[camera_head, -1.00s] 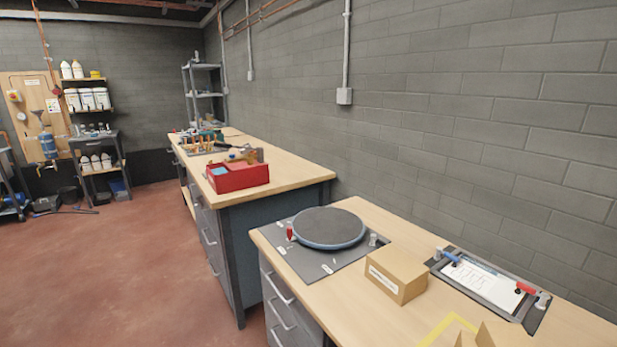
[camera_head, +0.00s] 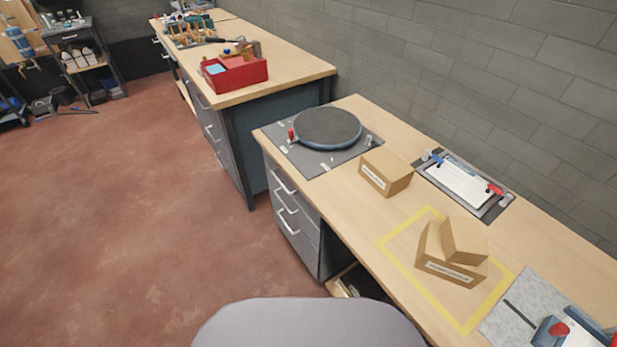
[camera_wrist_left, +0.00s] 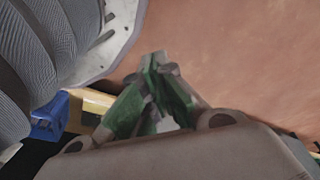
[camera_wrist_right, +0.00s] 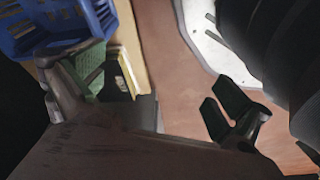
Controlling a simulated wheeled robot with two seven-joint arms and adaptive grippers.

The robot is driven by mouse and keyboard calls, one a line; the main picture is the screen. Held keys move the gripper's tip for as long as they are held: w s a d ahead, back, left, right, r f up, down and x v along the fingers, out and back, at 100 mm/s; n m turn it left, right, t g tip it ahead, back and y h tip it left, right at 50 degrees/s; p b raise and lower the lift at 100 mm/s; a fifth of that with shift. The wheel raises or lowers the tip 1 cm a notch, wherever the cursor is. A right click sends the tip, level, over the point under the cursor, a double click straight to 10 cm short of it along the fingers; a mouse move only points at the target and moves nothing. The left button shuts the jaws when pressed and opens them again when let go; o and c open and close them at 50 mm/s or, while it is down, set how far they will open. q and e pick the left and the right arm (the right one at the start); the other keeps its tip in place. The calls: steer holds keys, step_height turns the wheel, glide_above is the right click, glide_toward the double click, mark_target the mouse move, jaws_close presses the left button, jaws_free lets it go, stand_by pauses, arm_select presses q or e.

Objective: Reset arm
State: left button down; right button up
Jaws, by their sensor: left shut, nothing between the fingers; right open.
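My left gripper (camera_wrist_left: 158,88) shows in the left wrist view. Its green-padded fingertips meet and hold nothing, with the red-brown floor (camera_wrist_left: 240,60) beyond them. My right gripper (camera_wrist_right: 160,95) shows in the right wrist view with its fingers wide apart and nothing between them. Neither gripper is in the head view, so where they stand relative to the workbench (camera_head: 400,235) is hidden there.
The bench holds a round turntable (camera_head: 328,127), a closed cardboard box (camera_head: 386,173), a clipboard (camera_head: 462,183) and an open cardboard box (camera_head: 450,250) inside a yellow outline. A red bin (camera_head: 236,73) sits on the far bench. A blue basket (camera_wrist_right: 60,20) is close beside my right gripper.

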arm_select(q)
steer(key=s+a+r+p, duration=0.1)
steer(key=s+a+p, duration=0.2)
steer(key=s+p, duration=0.5)
steer(key=s+a+r+g+p, duration=0.1)
steer(key=s+a+r+p, duration=0.1)
steer(key=s+p, duration=0.6)
steer(key=shift+s+a+y+p, duration=0.35)
steer(key=shift+s+a+y, duration=0.05)
steer(key=shift+s+a, duration=0.3)
arm_select(e)
steer(key=s+d+r, duration=0.1)
steer(key=s+d, duration=0.2)
steer(key=s, duration=0.5)
steer(key=s+d+r+g, duration=0.1)
steer(key=s+d+r, duration=0.1)
steer(key=s, duration=0.7)
steer(key=shift+s+d+h, duration=0.2)
steer(key=shift+d+h, duration=0.2)
steer(key=shift+d, duration=0.25)
arm_select(q)
step_height(320, 180, down, 4)
steer(key=b, duration=0.5)
steer(key=shift+d+f, duration=0.1)
steer(key=shift+f, duration=0.1)
arm_select(e)
step_height(320, 180, down, 4)
steer(key=shift+f, duration=0.2)
